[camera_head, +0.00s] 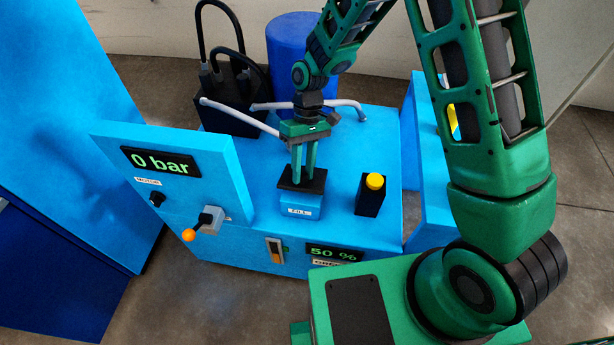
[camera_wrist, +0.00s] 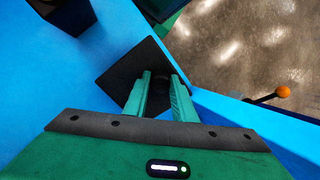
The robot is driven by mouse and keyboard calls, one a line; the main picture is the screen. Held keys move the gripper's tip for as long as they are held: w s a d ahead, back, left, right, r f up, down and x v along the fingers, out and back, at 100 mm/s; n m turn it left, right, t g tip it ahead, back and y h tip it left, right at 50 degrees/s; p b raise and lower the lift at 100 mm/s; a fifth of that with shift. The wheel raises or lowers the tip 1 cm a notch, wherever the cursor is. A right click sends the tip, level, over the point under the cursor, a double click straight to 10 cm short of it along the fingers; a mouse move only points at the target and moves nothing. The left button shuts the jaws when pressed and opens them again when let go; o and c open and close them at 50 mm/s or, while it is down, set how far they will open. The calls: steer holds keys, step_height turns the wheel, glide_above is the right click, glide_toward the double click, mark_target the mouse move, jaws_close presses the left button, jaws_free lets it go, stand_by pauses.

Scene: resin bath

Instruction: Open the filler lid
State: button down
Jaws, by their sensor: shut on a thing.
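The filler lid (camera_head: 291,184) is a flat black square plate on top of a blue box labelled FILL (camera_head: 300,207), on the blue machine top. It lies flat over the box as far as I can see. My gripper (camera_head: 303,172) points down onto it from above. In the wrist view the dark lid (camera_wrist: 117,84) lies under the two green fingers of my gripper (camera_wrist: 161,82). The fingers are shut on a small dark knob on the lid, mostly hidden between them.
A black post with a yellow button (camera_head: 375,181) stands right of the filler. A panel reading 0 bar (camera_head: 161,162) rises at the left. An orange-tipped lever (camera_head: 189,235) juts from the front. Grey pipes (camera_head: 240,116) and a blue drum (camera_head: 290,40) are behind.

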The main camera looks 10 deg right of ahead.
mark_target(303, 172)
steer(key=shift+w+d+r+g+y, duration=0.25)
steer(key=shift+w+r+g, duration=0.15)
steer(key=shift+w+g, duration=0.25)
steer(key=shift+w+d+r+g+y, duration=0.15)
steer(key=shift+w+r+g+y, duration=0.15)
steer(key=shift+w+g, duration=0.35)
steer(key=shift+r, duration=0.1)
steer(key=c, duration=1.5)
jaws_free()
steer(key=shift+w, duration=0.1)
steer(key=shift+o, duration=0.2)
steer(key=v, duration=1)
steer(key=shift+w+r, duration=0.2)
steer(key=shift+w, duration=0.15)
